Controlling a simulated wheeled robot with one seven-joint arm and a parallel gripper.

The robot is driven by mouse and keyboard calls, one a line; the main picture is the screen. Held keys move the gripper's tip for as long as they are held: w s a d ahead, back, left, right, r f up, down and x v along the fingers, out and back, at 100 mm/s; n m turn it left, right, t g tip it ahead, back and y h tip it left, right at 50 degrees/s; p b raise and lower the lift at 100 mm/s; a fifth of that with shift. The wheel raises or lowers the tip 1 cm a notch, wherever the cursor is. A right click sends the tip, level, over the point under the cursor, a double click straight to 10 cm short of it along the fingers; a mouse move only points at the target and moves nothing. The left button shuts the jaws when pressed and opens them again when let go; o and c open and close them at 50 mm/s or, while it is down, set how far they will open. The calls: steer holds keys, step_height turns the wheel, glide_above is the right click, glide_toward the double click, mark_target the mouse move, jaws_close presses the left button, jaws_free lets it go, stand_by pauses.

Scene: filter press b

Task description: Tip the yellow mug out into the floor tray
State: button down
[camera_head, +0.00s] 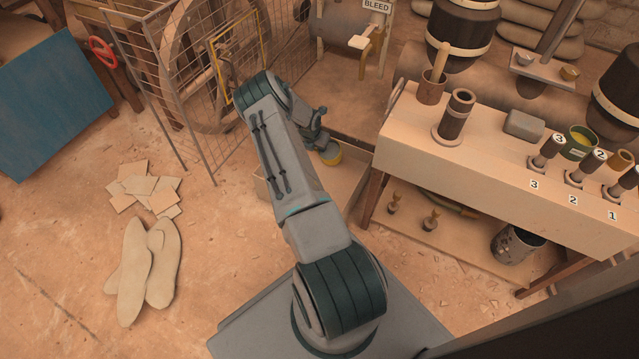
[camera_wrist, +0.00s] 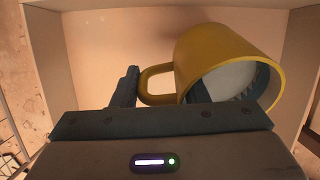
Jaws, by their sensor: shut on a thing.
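The yellow mug (camera_head: 333,154) hangs from my gripper (camera_head: 322,143) at the far end of my arm. In the wrist view the mug (camera_wrist: 212,52) is tilted, its mouth facing the lower right and its handle to the left. One dark finger shows left of the handle; dark finger-like parts show within the mouth. My gripper is shut on the mug; the exact grip is partly hidden. A pale grey-white surface shows inside; I cannot tell whether it is contents or lining. The pale floor tray (camera_head: 352,193) lies below, its walls (camera_wrist: 50,60) around the mug in the wrist view.
A wooden bench (camera_head: 500,195) with numbered valves and a green pot (camera_head: 580,142) stands right of the tray. A wire cage (camera_head: 150,90) stands behind left. Loose pale tiles (camera_head: 145,188) and filter pads (camera_head: 150,265) lie on the left floor, with clear floor around them.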

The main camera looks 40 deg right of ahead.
steer(key=a+r+t+h+p, duration=0.1)
steer(key=p, duration=0.1)
steer(key=s+a+r+h+p, duration=0.1)
steer(key=h, duration=0.1)
steer(key=shift+s+a+t+p, duration=0.15)
steer(key=shift+a+t+p, duration=0.05)
steer(key=shift+t+p, duration=0.2)
steer(key=shift+a+r+h, duration=0.1)
steer(key=shift+h, duration=0.5)
steer(key=shift+s+a+r+t+h+b, duration=0.1)
steer(key=shift+r+t+h+b, duration=0.25)
steer(key=shift+h, duration=0.2)
steer(key=shift+s+a+r+t+h+b, duration=0.1)
steer(key=shift+r+t+h+b, duration=0.1)
steer(key=shift+t+h, duration=0.3)
stand_by(0.5)
steer(key=shift+s+a+r+t+h+b, duration=0.15)
steer(key=shift+r+t+h+b, duration=0.35)
steer(key=shift+h+b, duration=1)
steer(key=shift+s+a+r+t+h+b, duration=0.2)
steer(key=shift+a+h+b, duration=0.05)
steer(key=shift+a, duration=0.15)
steer(key=shift+s+a+r+t+h+b, duration=0.15)
steer(key=shift+a+h+b, duration=0.1)
steer(key=shift+a, duration=0.15)
stand_by(0.4)
